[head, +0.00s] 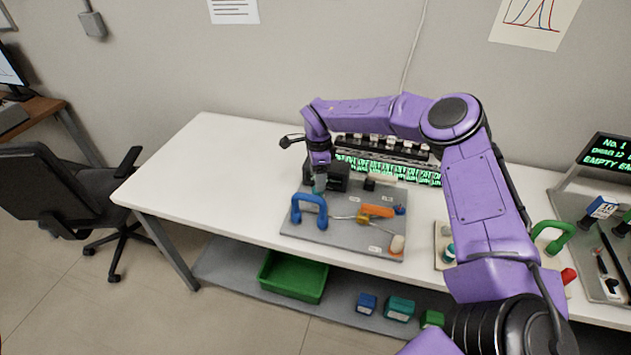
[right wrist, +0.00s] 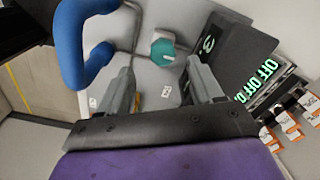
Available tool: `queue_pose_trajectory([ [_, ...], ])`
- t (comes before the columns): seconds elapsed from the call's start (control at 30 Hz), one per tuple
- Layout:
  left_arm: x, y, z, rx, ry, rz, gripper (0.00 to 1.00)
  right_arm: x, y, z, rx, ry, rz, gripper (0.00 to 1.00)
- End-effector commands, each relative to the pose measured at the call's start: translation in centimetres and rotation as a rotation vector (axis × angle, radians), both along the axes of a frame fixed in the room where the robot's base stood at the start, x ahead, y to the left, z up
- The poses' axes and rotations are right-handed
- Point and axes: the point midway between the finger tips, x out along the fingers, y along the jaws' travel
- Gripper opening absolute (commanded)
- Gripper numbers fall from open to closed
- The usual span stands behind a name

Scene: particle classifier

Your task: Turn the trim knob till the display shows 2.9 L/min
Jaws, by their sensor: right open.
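The trim knob (right wrist: 163,52), teal with a pale pointer, shows in the right wrist view on the grey panel. My right gripper (right wrist: 162,68) is open, with its fingers on either side of the knob's near side in that view. I cannot tell whether they touch it. The dark display box (right wrist: 240,55) stands right of the knob; its green reading is seen at a slant, and only a "3." can be made out. In the head view my right gripper (head: 320,182) hangs over the panel (head: 330,238), hiding most of the knob and display. My left gripper is out of view.
A blue handle (head: 309,208) stands on the panel close to my right gripper. An orange lever (head: 377,211) lies right of it. A row of green readouts (head: 385,168) stands behind. The table's left part is clear.

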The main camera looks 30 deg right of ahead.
Motion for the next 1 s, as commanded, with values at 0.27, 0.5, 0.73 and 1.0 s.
queue_pose_trajectory([
  [0.27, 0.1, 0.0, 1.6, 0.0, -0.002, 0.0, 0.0, 0.1, 0.1, -4.4, -0.001, 0.001, 0.002, 0.66],
  [0.5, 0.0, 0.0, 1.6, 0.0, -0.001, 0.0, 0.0, 0.1, 0.1, -5.0, -0.001, -0.001, 0.002, 0.66],
  [0.73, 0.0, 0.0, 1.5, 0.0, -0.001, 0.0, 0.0, 0.1, 0.1, -5.0, -0.001, 0.0, 0.002, 0.13],
  [1.0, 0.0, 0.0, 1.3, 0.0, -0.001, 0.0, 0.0, 0.1, 0.1, -5.1, -0.001, 0.0, -0.009, 0.09],
])
